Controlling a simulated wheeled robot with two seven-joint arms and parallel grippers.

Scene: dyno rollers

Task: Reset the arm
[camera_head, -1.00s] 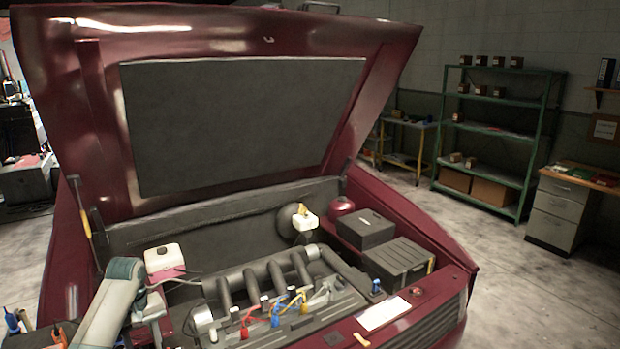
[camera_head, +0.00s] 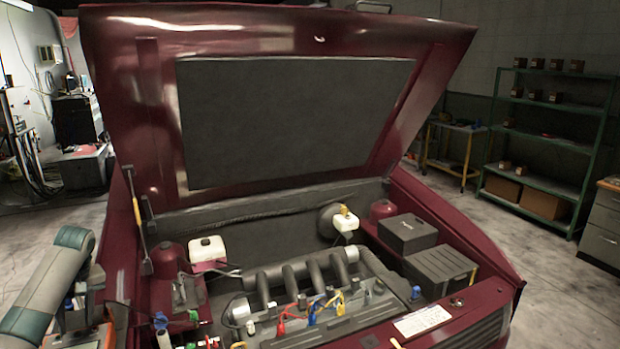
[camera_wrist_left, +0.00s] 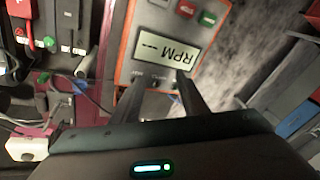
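My left arm (camera_head: 48,285) comes in at the lower left in the head view, beside the front left corner of the red car. Its gripper is hard to make out there. In the left wrist view my left gripper (camera_wrist_left: 158,78) has its two dark fingers apart, with nothing seen held between them. Beyond the fingertips is an orange-framed meter (camera_wrist_left: 163,47) with a display reading RPM and small knobs along its edge. I cannot tell whether the fingers touch it. My right gripper is not in view.
The red car's raised hood (camera_head: 130,100) stands over the open engine bay, with a battery (camera_head: 440,272) at its right. Cables and small connectors (camera_head: 190,318) crowd the bay's left front. Green shelves (camera_head: 545,185) stand far right. Floor is clear to the car's right.

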